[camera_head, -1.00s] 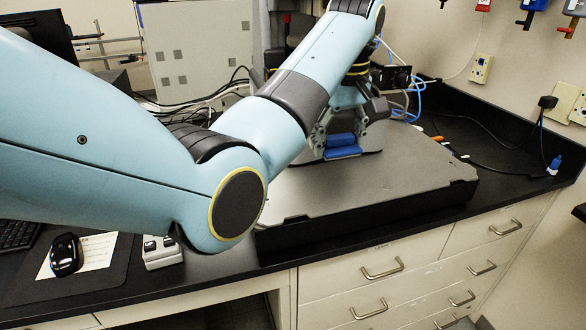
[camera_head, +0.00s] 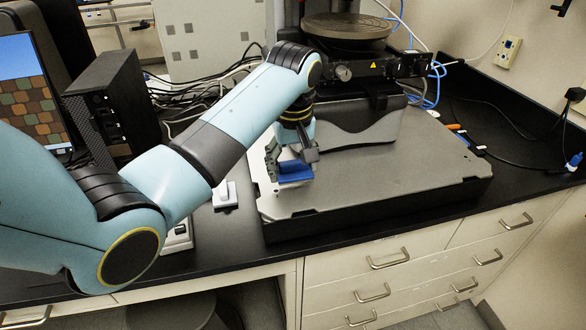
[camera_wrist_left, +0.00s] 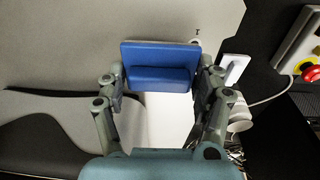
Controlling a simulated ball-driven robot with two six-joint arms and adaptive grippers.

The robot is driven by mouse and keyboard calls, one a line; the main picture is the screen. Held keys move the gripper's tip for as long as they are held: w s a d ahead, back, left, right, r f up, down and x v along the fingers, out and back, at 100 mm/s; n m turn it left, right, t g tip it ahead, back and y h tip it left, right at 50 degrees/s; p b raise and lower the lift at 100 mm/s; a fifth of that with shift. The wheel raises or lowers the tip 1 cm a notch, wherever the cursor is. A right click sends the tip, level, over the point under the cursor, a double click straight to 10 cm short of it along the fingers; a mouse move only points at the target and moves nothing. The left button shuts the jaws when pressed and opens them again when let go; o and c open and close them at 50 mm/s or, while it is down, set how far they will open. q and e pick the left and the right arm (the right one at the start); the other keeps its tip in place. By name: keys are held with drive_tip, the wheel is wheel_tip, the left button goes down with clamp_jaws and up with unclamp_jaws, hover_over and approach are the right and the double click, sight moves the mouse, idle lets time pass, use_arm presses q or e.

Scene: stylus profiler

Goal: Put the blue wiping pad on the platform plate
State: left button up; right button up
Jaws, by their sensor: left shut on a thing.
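The blue wiping pad (camera_head: 296,173) is held between the fingers of my left gripper (camera_head: 292,164), at the left part of the wide grey platform plate (camera_head: 400,180). In the left wrist view the pad (camera_wrist_left: 160,56) sits between both fingers of the shut gripper (camera_wrist_left: 160,84), with its flat blue face and raised grip showing. The grey plate (camera_wrist_left: 60,40) lies behind it in that view. I cannot tell whether the pad touches the plate or hangs just above it. My right gripper is not in view.
The profiler body (camera_head: 360,125) with a round stage (camera_head: 346,28) stands at the plate's back. A white device (camera_head: 225,195) lies left of the plate. A black computer tower (camera_head: 112,105) and cables stand further left. The plate's front and right are clear.

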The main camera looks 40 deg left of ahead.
sight(293, 175)
use_arm(q)
wheel_tip(293, 175, down, 2)
drive_tip(key=shift+f, duration=0.4)
drive_tip(key=o, duration=1.2)
drive_tip(key=shift+f, duration=0.1)
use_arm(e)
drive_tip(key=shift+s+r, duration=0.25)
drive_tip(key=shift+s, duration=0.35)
use_arm(q)
drive_tip(key=shift+r, duration=0.3)
drive_tip(key=r, duration=0.4)
drive_tip(key=s+r, duration=0.1)
drive_tip(key=r, duration=0.2)
drive_tip(key=d+r, duration=0.1)
drive_tip(key=r, duration=0.3)
drive_tip(key=shift+s+r+b, duration=0.15)
drive_tip(key=shift+r+b, duration=0.15)
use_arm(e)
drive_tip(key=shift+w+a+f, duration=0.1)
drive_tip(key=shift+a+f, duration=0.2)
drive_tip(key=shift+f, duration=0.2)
